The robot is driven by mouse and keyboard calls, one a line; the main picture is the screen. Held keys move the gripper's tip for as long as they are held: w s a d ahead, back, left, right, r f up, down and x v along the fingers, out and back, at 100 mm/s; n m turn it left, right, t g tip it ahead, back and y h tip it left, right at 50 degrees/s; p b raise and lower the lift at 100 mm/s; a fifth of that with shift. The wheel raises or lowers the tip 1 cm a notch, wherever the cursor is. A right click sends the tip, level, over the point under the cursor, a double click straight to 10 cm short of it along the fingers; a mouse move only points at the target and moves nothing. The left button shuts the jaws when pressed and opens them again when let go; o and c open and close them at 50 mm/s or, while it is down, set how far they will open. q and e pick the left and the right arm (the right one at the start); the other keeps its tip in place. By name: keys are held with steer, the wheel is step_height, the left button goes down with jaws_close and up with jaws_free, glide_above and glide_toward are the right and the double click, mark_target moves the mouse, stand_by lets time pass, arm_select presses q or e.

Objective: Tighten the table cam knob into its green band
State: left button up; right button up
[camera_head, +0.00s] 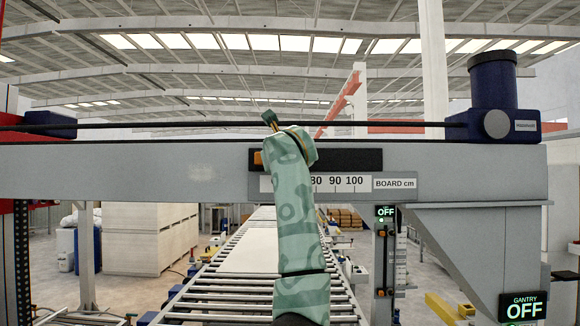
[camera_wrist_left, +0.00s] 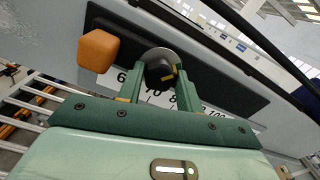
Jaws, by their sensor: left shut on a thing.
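In the left wrist view a round black knob (camera_wrist_left: 158,70) with a small yellow mark sits between my left gripper's fingers. My left gripper (camera_wrist_left: 162,78) is shut on it, one green finger on each side. A pale grey disc edge shows behind the knob. I cannot make out a green band on it. In the head view my patterned green left arm (camera_head: 300,230) rises in front of the gantry beam and hides the fingers and knob. My right gripper is not in view.
An orange block (camera_wrist_left: 98,50) stands beside the knob on a black strip; its edge shows in the head view (camera_head: 257,158). A number scale (camera_head: 335,183) marked BOARD cm runs along the grey beam (camera_head: 120,175). Displays read OFF (camera_head: 523,308). A roller conveyor (camera_head: 215,290) lies behind.

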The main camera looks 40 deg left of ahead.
arm_select(q)
steer(key=shift+r, duration=0.1)
steer(key=o, duration=1)
steer(key=shift+s, duration=0.1)
steer(key=b+v, duration=0.5)
steer(key=v, duration=1.1)
steer(key=shift+s+d+b, duration=0.1)
steer(key=shift+d+b, duration=0.05)
steer(key=shift+b, duration=0.25)
